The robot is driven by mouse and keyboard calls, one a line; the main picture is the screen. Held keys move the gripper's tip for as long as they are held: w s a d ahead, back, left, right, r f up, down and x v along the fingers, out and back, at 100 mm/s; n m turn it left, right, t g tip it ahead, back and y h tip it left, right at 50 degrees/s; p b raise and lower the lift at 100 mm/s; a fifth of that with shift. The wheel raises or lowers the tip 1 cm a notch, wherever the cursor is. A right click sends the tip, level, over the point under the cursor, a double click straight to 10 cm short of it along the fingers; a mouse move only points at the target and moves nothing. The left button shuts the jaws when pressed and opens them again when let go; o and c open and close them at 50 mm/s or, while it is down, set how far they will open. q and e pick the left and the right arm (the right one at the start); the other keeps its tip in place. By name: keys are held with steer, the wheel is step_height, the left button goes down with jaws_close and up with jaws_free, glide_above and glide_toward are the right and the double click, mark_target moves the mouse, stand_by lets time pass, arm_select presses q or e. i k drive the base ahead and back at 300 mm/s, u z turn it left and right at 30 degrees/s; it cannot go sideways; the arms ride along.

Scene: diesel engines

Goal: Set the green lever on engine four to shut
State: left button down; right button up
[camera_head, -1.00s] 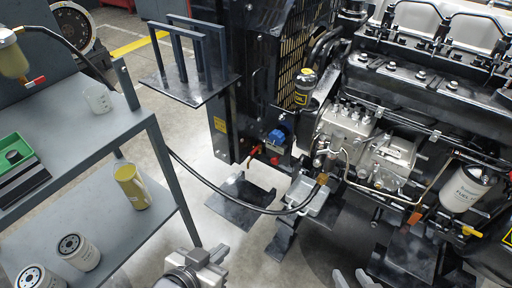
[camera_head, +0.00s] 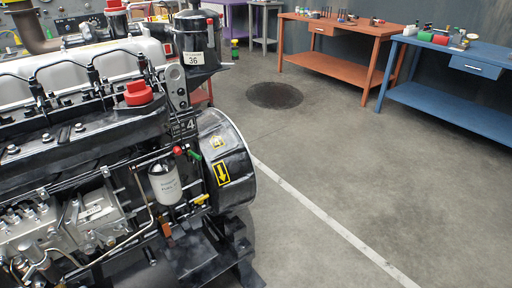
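Engine four (camera_head: 90,130) fills the left of the head view. A dark plate with a white 4 (camera_head: 186,127) is on its right end. Just below the plate, a small green lever (camera_head: 195,156) sits beside a red knob (camera_head: 178,150), above and right of a white filter (camera_head: 164,184). The lever is small here, and I cannot tell which position it is set to. A yellow label with a black arrow (camera_head: 222,173) is on the round black housing to its right. Neither of my grippers is in view.
The floor (camera_head: 330,160) right of the engine is open, with a white line (camera_head: 330,220) and a dark round cover (camera_head: 275,95). An orange workbench (camera_head: 335,30) and a blue workbench (camera_head: 450,60) stand at the back right. The engine's black foot juts out low.

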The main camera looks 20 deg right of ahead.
mark_target(190, 153)
steer(key=u, duration=0.45)
steer(key=k, duration=1.15)
steer(key=z, duration=0.35)
steer(key=i, duration=1.8)
steer(key=u, duration=1.05)
